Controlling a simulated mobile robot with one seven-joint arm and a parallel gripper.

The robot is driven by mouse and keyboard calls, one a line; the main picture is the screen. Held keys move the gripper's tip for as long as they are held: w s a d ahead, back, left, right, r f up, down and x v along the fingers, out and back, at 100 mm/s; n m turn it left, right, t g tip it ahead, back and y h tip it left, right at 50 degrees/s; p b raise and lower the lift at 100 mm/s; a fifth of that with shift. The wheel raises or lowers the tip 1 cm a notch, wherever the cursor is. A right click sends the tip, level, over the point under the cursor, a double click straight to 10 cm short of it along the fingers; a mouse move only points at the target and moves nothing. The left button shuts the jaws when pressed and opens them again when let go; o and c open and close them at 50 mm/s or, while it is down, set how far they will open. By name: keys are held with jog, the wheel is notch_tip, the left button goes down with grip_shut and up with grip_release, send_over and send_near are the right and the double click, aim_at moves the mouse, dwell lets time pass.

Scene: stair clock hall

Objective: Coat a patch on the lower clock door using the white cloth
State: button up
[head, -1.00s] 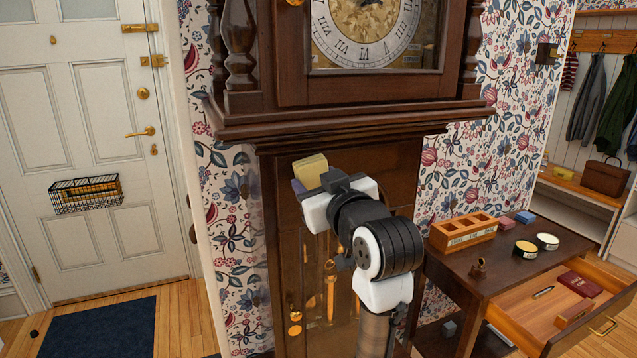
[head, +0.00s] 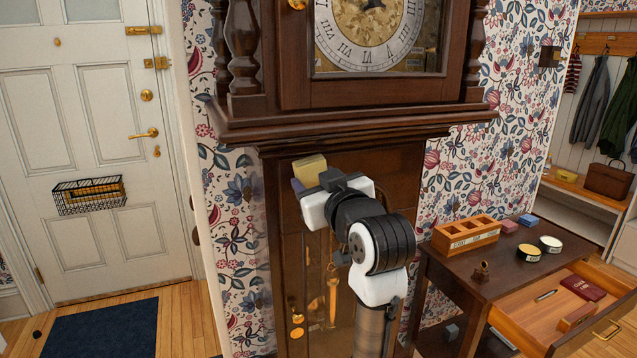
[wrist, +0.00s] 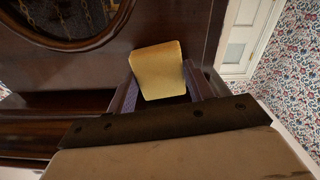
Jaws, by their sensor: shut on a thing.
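The lower clock door (head: 292,262) is dark wood with glass, below the clock's moulding; brass parts show behind the glass. My gripper (head: 303,180) is in front of the door's upper left part, under the moulding. It is shut on a pale yellow, block-shaped pad (head: 310,168); the pad also shows between the fingers in the wrist view (wrist: 159,70). The wrist view shows dark wood (wrist: 95,70) behind it and a rounded glass opening at upper left. I cannot tell whether the pad touches the wood. No plainly white cloth shows. My arm hides much of the door.
A dark side table (head: 480,282) at right bears a wooden compartment box (head: 466,235), two round tins (head: 550,244), small red and blue blocks and a small brass piece. Its drawer (head: 590,325) stands open. The overhanging clock moulding (head: 350,122) is just above my gripper.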

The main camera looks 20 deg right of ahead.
jog(key=shift+w+d, duration=0.1)
jog(key=shift+p, duration=0.35)
dwell(1.2)
jog(key=shift+s, duration=2.9)
jog(key=shift+s, duration=0.1)
